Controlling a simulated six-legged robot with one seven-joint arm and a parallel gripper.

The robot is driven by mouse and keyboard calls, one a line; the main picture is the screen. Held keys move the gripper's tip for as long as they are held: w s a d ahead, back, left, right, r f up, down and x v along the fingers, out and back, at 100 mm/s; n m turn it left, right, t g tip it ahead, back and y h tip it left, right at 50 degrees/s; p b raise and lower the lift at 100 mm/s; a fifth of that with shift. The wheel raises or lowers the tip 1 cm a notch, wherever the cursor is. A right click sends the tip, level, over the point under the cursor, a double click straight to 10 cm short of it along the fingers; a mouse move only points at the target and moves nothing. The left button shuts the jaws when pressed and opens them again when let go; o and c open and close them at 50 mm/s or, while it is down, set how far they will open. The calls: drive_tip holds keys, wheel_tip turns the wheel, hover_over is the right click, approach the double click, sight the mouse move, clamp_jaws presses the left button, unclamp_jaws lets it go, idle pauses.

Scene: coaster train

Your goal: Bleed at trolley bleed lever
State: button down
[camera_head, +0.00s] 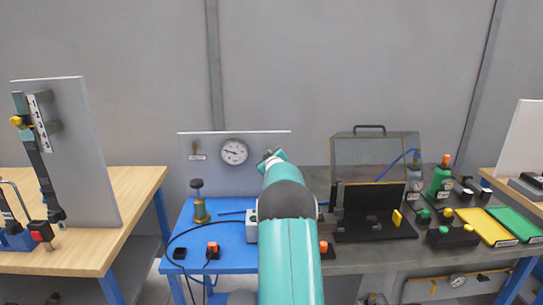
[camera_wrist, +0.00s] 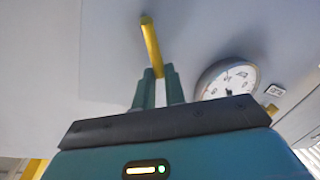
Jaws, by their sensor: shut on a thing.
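The bleed lever (camera_wrist: 150,42) is a yellow bar that comes out from the grey panel in the wrist view. My gripper (camera_wrist: 157,74) is shut on its near end, with one green finger on each side. The round white pressure gauge (camera_wrist: 228,80) is on the same panel, right of the lever. In the head view the gauge (camera_head: 234,151) is on the upright panel (camera_head: 270,140) behind the blue bench. My arm's far end is in front of the panel, just right of the gauge; it hides the fingers and the held lever there.
A small brass fitting with a label (camera_head: 197,153) is left of the gauge. A brass part with a black knob (camera_head: 200,208) and a cable stand on the blue bench (camera_head: 180,262). An open black case (camera_head: 375,215) and green and yellow trays (camera_head: 490,228) are to the right.

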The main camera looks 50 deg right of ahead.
drive_tip(key=n, duration=0.2)
drive_tip(key=w+a+f+n+g, duration=0.1)
drive_tip(key=w+f+n, duration=0.1)
drive_tip(key=n, duration=0.1)
drive_tip(key=shift+a+f+n+h, duration=0.2)
drive_tip(key=shift+a+n+h, duration=0.1)
drive_tip(key=shift+a, duration=0.05)
drive_tip(key=shift+w+a+f+n+g+h, duration=0.15)
drive_tip(key=shift+f+n+g, duration=0.15)
drive_tip(key=shift+n, duration=0.35)
drive_tip(key=shift+s+d+f+n+g+h, duration=0.1)
drive_tip(key=shift+f+n+g, duration=0.25)
drive_tip(key=shift+n, duration=0.35)
drive_tip(key=shift+w+a+f+n+g+h, duration=0.15)
drive_tip(key=shift+f+n, duration=0.25)
drive_tip(key=shift+n, duration=0.25)
drive_tip(key=shift+s+d, duration=0.1)
drive_tip(key=shift+s, duration=0.05)
drive_tip(key=c, duration=1.5)
unclamp_jaws()
drive_tip(key=shift+o, duration=0.2)
